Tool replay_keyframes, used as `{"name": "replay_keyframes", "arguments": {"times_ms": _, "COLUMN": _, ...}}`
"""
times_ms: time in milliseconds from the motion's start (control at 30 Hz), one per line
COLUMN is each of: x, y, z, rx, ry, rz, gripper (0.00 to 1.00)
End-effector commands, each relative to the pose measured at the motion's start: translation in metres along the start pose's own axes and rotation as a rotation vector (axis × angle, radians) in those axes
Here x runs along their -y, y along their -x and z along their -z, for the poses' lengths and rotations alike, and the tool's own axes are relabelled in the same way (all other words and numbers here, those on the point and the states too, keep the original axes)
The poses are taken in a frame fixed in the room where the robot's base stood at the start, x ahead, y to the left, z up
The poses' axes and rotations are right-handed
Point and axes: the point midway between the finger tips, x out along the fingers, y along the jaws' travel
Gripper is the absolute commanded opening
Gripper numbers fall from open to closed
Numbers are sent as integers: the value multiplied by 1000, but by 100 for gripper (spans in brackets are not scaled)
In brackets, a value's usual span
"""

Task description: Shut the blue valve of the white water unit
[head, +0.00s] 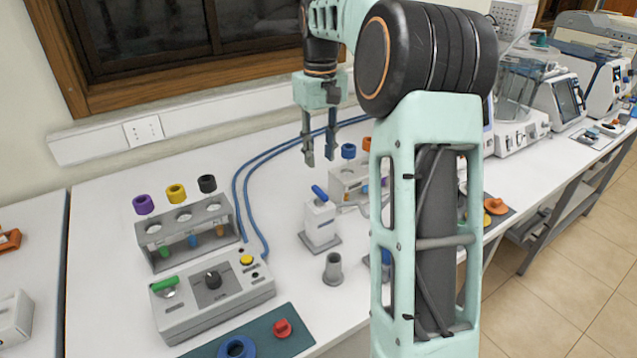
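The white water unit (320,226) stands upright on the white bench, left of my arm, on a small grey base plate. Its blue valve (319,193) is a short lever on top, slanting down to the right in the head view. My gripper (320,161) hangs pointing down above the unit, its two grey fingers apart with nothing between them. The fingertips are clear of the blue valve and appear just above it in the picture. The depth between them is hard to judge from this view.
A rack (347,180) with a blue cap stands behind the unit, partly hidden by my arm. A grey cup (333,269) stands in front. Left are a control box (212,300) with a green lever, a capped-tube rack (186,236) and blue hoses (240,187).

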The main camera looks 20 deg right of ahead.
Motion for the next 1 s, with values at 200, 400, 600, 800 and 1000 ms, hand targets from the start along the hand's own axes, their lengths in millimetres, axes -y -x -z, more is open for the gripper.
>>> {"name": "replay_keyframes", "arguments": {"times_ms": 200, "x": 0, "y": -42, "z": -2, "rx": 5, "ry": -2, "rz": 0, "gripper": 29}}
{"name": "replay_keyframes", "arguments": {"times_ms": 400, "x": -1, "y": -76, "z": -2, "rx": 4, "ry": -2, "rz": -1, "gripper": 29}}
{"name": "replay_keyframes", "arguments": {"times_ms": 600, "x": -1, "y": -92, "z": -1, "rx": 1, "ry": -2, "rz": -4, "gripper": 29}}
{"name": "replay_keyframes", "arguments": {"times_ms": 800, "x": -1, "y": -95, "z": -1, "rx": 0, "ry": -2, "rz": -4, "gripper": 29}}
{"name": "replay_keyframes", "arguments": {"times_ms": 1000, "x": -1, "y": -95, "z": -1, "rx": 0, "ry": -2, "rz": -4, "gripper": 19}}
